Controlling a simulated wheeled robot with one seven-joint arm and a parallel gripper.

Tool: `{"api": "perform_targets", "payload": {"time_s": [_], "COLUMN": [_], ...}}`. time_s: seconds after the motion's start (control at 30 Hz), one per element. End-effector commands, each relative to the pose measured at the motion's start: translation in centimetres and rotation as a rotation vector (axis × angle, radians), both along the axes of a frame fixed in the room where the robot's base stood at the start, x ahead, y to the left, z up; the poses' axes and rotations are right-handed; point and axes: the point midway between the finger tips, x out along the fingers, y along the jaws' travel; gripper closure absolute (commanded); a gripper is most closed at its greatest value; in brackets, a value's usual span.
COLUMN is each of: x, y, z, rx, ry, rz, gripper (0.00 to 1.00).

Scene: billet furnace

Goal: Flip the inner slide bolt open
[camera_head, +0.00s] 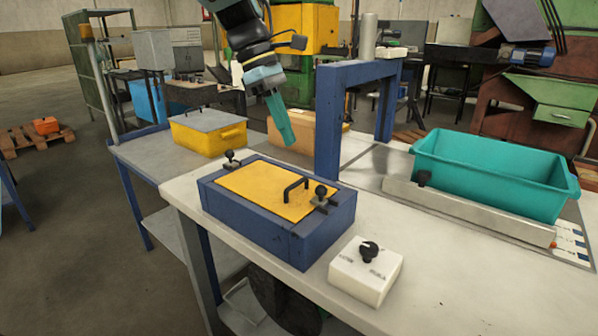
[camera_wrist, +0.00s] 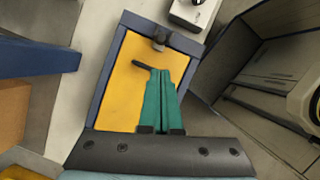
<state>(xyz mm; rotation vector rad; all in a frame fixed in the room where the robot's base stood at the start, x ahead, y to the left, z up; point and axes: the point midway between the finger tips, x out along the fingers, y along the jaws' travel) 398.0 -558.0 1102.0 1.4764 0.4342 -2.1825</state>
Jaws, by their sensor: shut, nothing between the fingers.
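A blue box (camera_head: 275,231) with a yellow lid (camera_head: 262,184) stands on the light table. A black handle (camera_head: 294,190) is on the lid. One slide bolt (camera_head: 232,160) with a black knob sits at the lid's far-left edge. A second slide bolt (camera_head: 321,197) sits at the right edge; a bolt knob (camera_wrist: 159,40) also shows at the top of the lid in the wrist view. I cannot tell which is the inner one. My gripper (camera_head: 290,142) is shut and empty, above and behind the lid, apart from both bolts. Its green fingers (camera_wrist: 166,73) cover part of the lid in the wrist view.
A white switch box (camera_head: 366,270) with a black knob stands right of the blue box. A blue frame (camera_head: 328,125) rises behind it. A teal bin (camera_head: 492,176) is at the right. A yellow container (camera_head: 208,133) stands on the table behind left.

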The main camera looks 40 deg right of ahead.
Motion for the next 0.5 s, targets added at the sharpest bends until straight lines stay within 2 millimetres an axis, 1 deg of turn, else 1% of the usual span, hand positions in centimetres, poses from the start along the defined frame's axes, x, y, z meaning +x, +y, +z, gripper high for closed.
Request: {"api": "perform_targets", "payload": {"time_s": [0.17,0.5], "x": [-0.6,-2.4], "y": [-0.3,-1.4], "z": [-1.4,-6.9], "rx": [0.003,0.003], "ry": [0.003,0.003], "rz": [-0.001,-0.001], "gripper": [1.0,1.0]}}
